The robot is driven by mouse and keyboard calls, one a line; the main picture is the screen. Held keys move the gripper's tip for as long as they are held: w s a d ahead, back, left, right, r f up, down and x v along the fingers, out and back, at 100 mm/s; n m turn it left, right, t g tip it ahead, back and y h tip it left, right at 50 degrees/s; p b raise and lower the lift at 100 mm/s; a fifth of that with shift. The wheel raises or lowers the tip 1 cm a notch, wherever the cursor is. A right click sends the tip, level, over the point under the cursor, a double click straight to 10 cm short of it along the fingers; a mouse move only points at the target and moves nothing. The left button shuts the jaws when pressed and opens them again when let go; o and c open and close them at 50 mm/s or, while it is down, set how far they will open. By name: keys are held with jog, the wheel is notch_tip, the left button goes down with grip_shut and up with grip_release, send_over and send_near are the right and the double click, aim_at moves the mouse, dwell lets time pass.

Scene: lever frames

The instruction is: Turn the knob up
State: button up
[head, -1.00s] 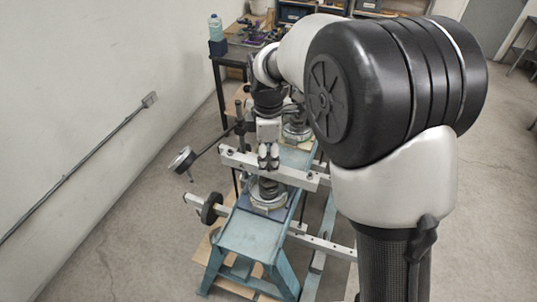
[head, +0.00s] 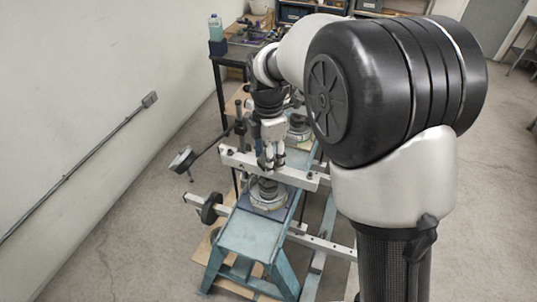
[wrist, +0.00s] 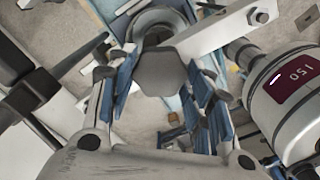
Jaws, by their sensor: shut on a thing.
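The knob (wrist: 161,72) is a dark grey, blunt-edged piece in the middle of the wrist view, beside a pale metal bar (wrist: 222,32). My gripper (wrist: 163,84) has its blue-padded fingers on either side of the knob and is shut on it. In the head view my gripper (head: 271,160) points down at the pale crossbar (head: 240,160) of the lever frame. The knob itself is hidden by the fingers there.
A blue-grey stand (head: 250,237) with a round base (head: 268,194) on top is below my gripper. A white cylinder with a dark red "150" label (wrist: 290,90) is close on the right. A wall is at left.

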jog(key=o, duration=1.1)
notch_tip(320, 180, up, 12)
jog(key=shift+r, duration=0.1)
dwell(0.4)
